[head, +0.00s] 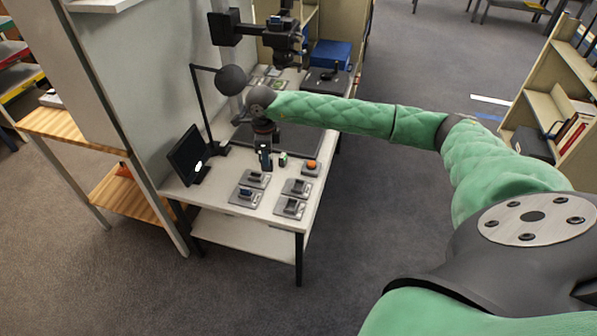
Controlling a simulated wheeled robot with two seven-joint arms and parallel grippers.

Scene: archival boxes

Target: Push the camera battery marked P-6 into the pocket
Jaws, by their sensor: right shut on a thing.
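My right gripper (264,143) points down over the white table, at the end of the green-sleeved arm. It is shut on a small dark block (265,160), seemingly a battery; no marking on it is readable. Several grey holders stand on the table in front of it: one at the back left (257,178), one at the front left (245,196) with a bluish-dark piece, one at the right (297,187) and one at the front right (290,207). I cannot tell which is the pocket, or whether the block touches anything. My left gripper is not in view.
A small dark-and-green item (283,159) and a grey block with an orange top (311,167) stand right of the gripper. A black monitor (189,155) and a lamp (231,79) stand at the left. Black equipment (282,38) rises behind. The table's front edge is clear.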

